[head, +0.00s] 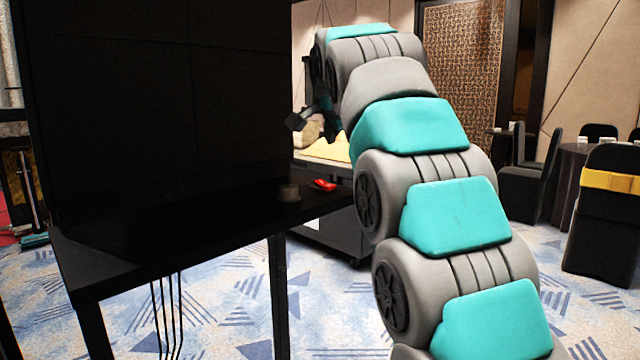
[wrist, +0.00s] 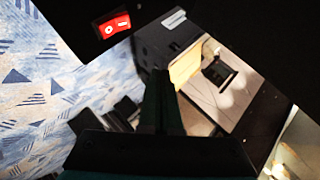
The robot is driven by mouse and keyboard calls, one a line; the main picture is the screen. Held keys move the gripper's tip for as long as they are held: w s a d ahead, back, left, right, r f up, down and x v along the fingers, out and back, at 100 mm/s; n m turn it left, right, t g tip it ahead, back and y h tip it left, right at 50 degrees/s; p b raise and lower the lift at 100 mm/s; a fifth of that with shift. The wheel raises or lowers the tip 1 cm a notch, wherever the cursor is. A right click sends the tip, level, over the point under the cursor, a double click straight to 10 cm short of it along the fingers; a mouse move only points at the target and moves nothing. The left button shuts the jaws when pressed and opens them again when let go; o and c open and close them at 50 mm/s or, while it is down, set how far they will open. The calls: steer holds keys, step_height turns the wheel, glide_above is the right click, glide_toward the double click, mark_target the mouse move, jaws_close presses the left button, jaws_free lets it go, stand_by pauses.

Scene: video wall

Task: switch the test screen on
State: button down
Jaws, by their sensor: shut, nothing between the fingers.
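The large dark screen (head: 125,100) stands on a black table (head: 190,230) at the left of the head view; its panels show no picture. A red rocker switch (head: 324,185) sits on the table near its right edge. In the wrist view the red switch (wrist: 112,25) shows white circle and line marks, at the top left of the picture. Which side is pressed I cannot tell. My gripper (head: 298,119) is above the switch and apart from it, in front of the screen's right edge. In the wrist view its fingers (wrist: 160,80) are together and empty.
A small dark round knob (head: 289,193) stands on the table just left of the switch. A dark cabinet (head: 330,235) stands behind the table. Black chairs (head: 604,215) and a covered table are at the far right. Cables hang under the screen's table.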

mark_target(320, 184)
steer(key=f+b, duration=0.1)
steer(key=f, duration=0.1)
steer(key=w+a+f+b, duration=0.1)
steer(key=f, duration=0.1)
steer(key=f+b, duration=0.2)
steer(key=f, duration=0.1)
steer(key=shift+w+a, duration=0.2)
steer(key=shift+a, duration=0.2)
steer(key=shift+f, duration=0.1)
stand_by(1.5)
steer(key=shift+w+a+f+b, duration=0.1)
steer(key=shift+f+b, duration=0.2)
steer(key=shift+b, duration=0.05)
steer(key=shift+a+f, duration=0.1)
steer(key=shift+f, duration=0.3)
stand_by(0.5)
steer(key=shift+r, duration=0.15)
stand_by(0.3)
steer(key=shift+d+r, duration=0.2)
steer(key=shift+r, duration=0.45)
steer(key=shift+s+d+r+p, duration=0.2)
steer(key=shift+r+p, duration=0.4)
steer(key=shift+r, duration=0.2)
steer(key=shift+s+d+r+p, duration=0.2)
steer(key=shift+r+p, duration=0.35)
steer(key=shift+r, duration=0.3)
steer(key=shift+s+d+r+p, duration=0.2)
steer(key=shift+r+p, duration=0.4)
steer(key=shift+r, duration=0.2)
